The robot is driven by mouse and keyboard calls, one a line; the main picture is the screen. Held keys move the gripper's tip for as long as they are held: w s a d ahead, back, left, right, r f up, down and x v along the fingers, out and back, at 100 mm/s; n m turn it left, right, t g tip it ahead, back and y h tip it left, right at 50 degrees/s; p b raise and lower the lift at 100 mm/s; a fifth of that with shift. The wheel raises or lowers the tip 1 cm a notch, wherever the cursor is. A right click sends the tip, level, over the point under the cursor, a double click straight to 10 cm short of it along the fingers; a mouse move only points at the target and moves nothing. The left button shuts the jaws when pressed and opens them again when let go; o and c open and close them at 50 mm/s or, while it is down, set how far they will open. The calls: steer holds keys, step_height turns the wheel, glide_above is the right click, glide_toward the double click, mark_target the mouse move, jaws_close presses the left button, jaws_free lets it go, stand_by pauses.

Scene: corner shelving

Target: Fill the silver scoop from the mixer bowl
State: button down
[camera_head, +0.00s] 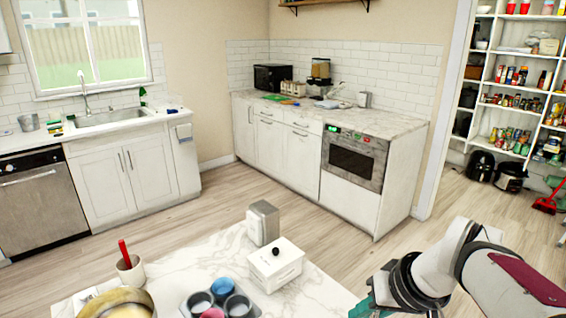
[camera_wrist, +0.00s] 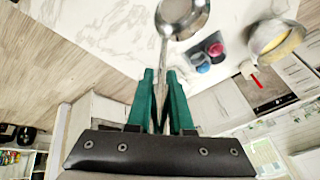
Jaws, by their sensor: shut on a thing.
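The silver scoop (camera_wrist: 182,14) shows at the top of the wrist view, its round bowl over the marble counter. Its inside looks grey, with no food that I can make out. My gripper (camera_wrist: 160,76) has teal fingers shut on the scoop's handle, which runs down between them. In the head view only a bit of teal of my gripper (camera_head: 371,308) shows at the bottom edge, and the scoop is out of sight. The mixer bowl (camera_wrist: 262,38), metal with yellow contents, is apart from the scoop to its right. It also shows cut off in the head view (camera_head: 148,305).
A tray with blue, red and dark cups (camera_head: 221,287) stands between the bowl and my arm. Behind are a white lidded box (camera_head: 276,265), a grey metal holder (camera_head: 263,222) and a crock with a red handle (camera_head: 130,268).

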stand_by(0.4)
steer(key=w+a+f+m+h, duration=0.3)
steer(key=w+f+m, duration=0.6)
steer(key=w+f, duration=0.1)
steer(key=w+a+f+m+g+h, duration=0.1)
steer(key=w+a+f+m+h, duration=0.3)
steer(key=w+f+m, duration=0.5)
steer(key=w+f, duration=0.2)
steer(key=w, duration=0.2)
steer(key=shift+w+a+f+h, duration=0.15)
steer(key=shift+f+h, duration=0.05)
steer(key=shift+h, duration=0.1)
steer(key=shift+f, duration=2.35)
steer(key=c, duration=0.7)
jaws_free()
steer(key=shift+c, duration=0.2)
